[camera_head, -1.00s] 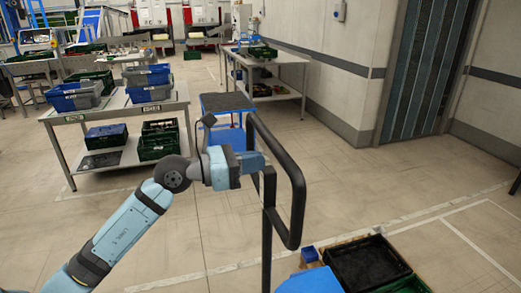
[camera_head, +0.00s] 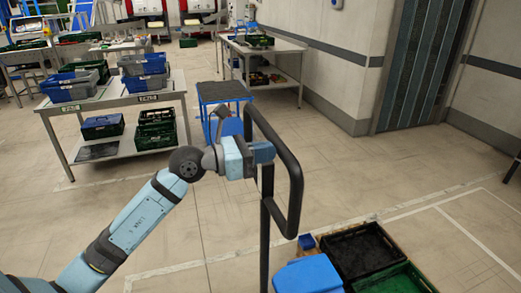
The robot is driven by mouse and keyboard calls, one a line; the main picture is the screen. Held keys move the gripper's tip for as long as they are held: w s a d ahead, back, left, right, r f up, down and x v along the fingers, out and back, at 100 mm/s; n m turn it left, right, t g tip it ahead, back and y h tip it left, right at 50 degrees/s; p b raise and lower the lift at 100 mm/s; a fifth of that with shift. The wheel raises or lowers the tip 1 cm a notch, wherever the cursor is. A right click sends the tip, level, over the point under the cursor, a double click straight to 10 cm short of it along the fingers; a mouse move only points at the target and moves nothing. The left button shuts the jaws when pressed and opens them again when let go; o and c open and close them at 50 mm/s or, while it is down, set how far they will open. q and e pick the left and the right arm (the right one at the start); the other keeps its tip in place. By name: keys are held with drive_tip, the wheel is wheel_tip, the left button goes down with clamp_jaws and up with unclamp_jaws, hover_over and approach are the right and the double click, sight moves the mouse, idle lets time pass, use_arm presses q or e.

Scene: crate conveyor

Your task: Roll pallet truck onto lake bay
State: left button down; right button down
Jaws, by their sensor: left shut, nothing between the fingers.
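The pallet truck's black looped handle (camera_head: 293,190) stands upright in the middle of the head view. Its lower part runs out of the bottom edge. My left gripper (camera_head: 268,152) is at the near upright of the handle, level with its upper part. Its fingers are shut with nothing seen between them; whether they touch the handle I cannot tell. My right gripper is not in view. No bay marked as the lake bay can be made out.
Blue, black (camera_head: 362,252) and green crates lie low at the right, beyond the handle. White lines (camera_head: 470,232) mark the floor at the right. A workbench (camera_head: 125,101) with crates stands at the left, and a blue step-cart (camera_head: 222,92) behind the handle. Floor between is open.

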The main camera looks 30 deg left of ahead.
sight(280, 148)
use_arm(q)
drive_tip(key=shift+p+x, duration=0.65)
drive_tip(key=shift+x, duration=1.05)
drive_tip(key=shift+w+r, duration=0.1)
